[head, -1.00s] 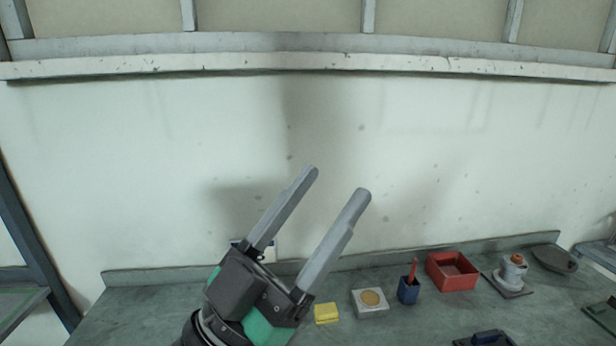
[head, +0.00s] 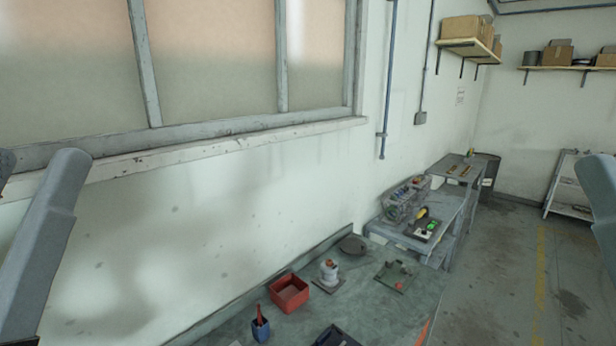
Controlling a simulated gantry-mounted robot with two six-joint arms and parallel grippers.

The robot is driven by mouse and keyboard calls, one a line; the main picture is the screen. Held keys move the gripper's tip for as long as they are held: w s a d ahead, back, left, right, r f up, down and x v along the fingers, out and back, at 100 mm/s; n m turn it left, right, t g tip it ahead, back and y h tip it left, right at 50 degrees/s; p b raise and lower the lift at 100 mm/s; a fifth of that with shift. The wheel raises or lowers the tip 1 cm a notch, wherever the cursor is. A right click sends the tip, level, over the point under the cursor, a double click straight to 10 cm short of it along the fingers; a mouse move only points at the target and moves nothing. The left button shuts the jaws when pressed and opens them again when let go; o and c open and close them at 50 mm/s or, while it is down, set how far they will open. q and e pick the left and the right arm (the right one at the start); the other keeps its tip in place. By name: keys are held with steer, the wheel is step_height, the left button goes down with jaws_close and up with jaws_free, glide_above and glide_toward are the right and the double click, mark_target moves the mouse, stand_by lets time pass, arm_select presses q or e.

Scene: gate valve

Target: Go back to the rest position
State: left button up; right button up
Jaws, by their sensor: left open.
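My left gripper (head: 45,205) is at the left edge of the head view, partly cut off. One long grey finger shows in front of the wall, and a small dark piece shows beside it at the edge. It is open, holds nothing that I can see, and is clear of the bench objects. A grey finger at the right edge looks like part of my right gripper (head: 598,205); its other finger is out of frame. A grey valve-like piece with an orange top (head: 329,272) stands upright on the green workbench (head: 275,328).
The bench holds a red bin (head: 290,292), a blue cup with a red tool (head: 261,326), a dark dish (head: 353,244) and a green plate (head: 395,275). A side table (head: 420,245) with bottles stands beyond. Open floor (head: 500,290) lies to the right.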

arm_select(q)
step_height(320, 180, up, 20)
steer(key=r+p, duration=0.1)
steer(key=p, duration=1.6)
arm_select(e)
step_height(320, 180, up, 20)
steer(key=r, duration=0.1)
arm_select(q)
step_height(320, 180, down, 34)
steer(key=b, duration=3.3)
steer(key=shift+b, duration=0.4)
arm_select(e)
step_height(320, 180, down, 34)
